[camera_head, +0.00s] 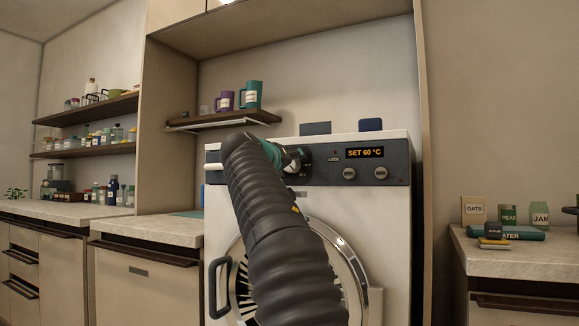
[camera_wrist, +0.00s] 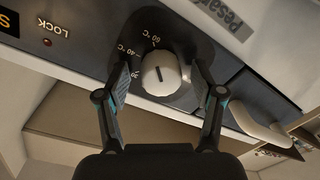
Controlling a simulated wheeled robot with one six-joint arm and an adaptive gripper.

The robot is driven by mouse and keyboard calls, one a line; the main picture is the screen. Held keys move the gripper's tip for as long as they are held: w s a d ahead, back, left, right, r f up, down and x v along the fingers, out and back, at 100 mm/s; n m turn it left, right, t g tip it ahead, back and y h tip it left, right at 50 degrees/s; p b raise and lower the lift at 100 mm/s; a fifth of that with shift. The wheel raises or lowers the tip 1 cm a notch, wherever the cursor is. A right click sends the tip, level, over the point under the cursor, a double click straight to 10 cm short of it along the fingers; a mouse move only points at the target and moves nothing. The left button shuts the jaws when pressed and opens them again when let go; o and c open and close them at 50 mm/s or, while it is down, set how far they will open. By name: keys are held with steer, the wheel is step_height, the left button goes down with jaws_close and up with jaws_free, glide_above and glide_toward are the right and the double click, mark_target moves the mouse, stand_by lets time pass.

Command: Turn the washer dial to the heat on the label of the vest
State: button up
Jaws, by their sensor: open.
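The washer (camera_head: 385,215) stands in an alcove, with a display (camera_head: 365,153) reading "SET 60 °C". Its white dial (camera_wrist: 160,74) shows large in the wrist view, with a dark line and marks for 60 °C, 40 °C and a partly hidden one beside it. My gripper (camera_wrist: 165,64) is open, with one finger on each side of the dial; I cannot tell whether they touch it. In the head view my gripper (camera_head: 284,156) is at the left part of the washer panel, and my arm hides part of the round door. No vest or label of one is in view.
Two knobs (camera_head: 364,173) sit below the display. A shelf (camera_head: 222,119) with a purple mug and a teal mug is above left. Counters (camera_head: 160,229) flank the washer; the right one holds oats, peas and jam containers. A door handle (camera_head: 218,287) sticks out at lower left.

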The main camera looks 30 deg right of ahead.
steer(key=v, duration=1.2)
steer(key=shift+r, duration=0.1)
